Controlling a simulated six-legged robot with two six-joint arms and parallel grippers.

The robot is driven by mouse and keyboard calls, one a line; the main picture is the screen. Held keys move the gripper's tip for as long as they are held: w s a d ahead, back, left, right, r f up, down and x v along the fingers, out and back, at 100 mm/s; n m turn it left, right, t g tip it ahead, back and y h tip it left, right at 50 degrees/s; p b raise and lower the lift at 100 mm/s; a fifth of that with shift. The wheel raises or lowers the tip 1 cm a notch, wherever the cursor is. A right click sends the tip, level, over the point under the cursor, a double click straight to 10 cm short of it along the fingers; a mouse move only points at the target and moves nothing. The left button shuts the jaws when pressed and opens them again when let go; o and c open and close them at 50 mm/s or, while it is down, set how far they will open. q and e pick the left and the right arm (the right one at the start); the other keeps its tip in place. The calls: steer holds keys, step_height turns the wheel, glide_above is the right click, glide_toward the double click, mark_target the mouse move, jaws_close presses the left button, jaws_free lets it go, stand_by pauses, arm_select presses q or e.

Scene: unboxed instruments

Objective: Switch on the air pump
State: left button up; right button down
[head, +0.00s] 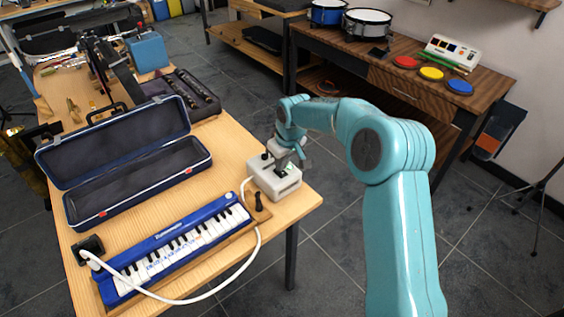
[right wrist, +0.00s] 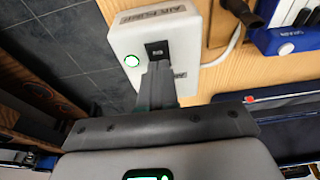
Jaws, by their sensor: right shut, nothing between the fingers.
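The air pump (head: 275,182) is a white box at the right corner of the wooden table. My right gripper (head: 285,163) is over the pump's top, pointing down. In the right wrist view its closed fingers (right wrist: 158,70) end right at the switch, with nothing held. The fingertips hide part of the switch, so I cannot tell whether they touch it. My left gripper is not in view.
A white hose (head: 228,283) runs from the pump to a blue keyboard instrument (head: 175,243). An open dark-blue case (head: 130,165) lies behind it. A small black item (head: 258,208) lies beside the pump. A workbench (head: 430,105) with drums stands beyond a clear floor gap.

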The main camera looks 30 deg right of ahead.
mark_target(283, 174)
steer(key=v, duration=0.1)
steer(key=p+v, duration=0.1)
steer(key=v, duration=0.1)
steer(key=p+v, duration=0.1)
steer(key=shift+w+r, duration=0.25)
arm_select(q)
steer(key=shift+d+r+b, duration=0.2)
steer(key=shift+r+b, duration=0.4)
steer(key=shift+b, duration=0.15)
arm_select(e)
steer(key=s+r, duration=0.4)
steer(key=r, duration=0.3)
steer(key=shift+s+d+r, duration=0.15)
steer(key=shift+s+r, duration=0.15)
steer(key=shift+r, duration=0.05)
